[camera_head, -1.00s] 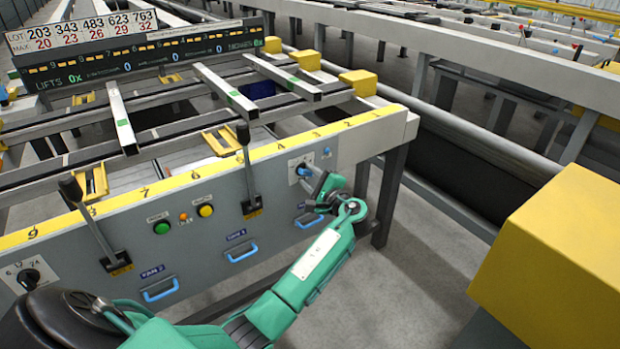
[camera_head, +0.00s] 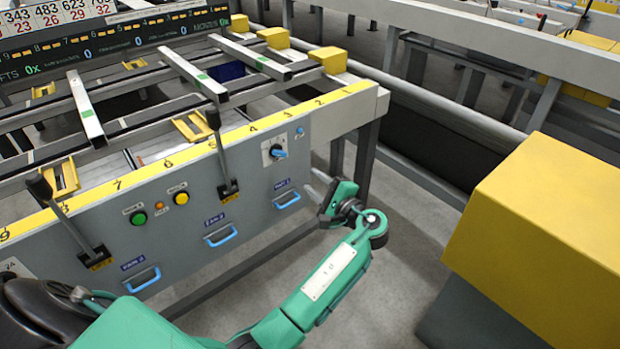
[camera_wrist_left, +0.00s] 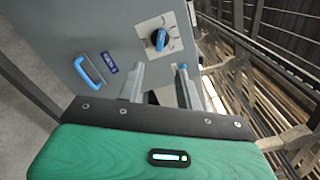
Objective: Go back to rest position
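My left gripper (camera_head: 315,184) is on the end of the green arm, in front of the grey control panel (camera_head: 185,235). It is just right of and below the blue rotary switch (camera_head: 278,152) and apart from it. In the left wrist view the two fingers (camera_wrist_left: 161,70) are spread with nothing between them. The blue switch also shows in that view (camera_wrist_left: 159,40), beyond the fingertips. My right gripper is not in view.
Blue drawer-style handles (camera_head: 287,200), two black levers (camera_head: 222,160) and green and yellow buttons (camera_head: 138,218) sit on the panel. A big yellow block (camera_head: 545,215) stands at right. Bare floor (camera_head: 390,290) lies between it and the table.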

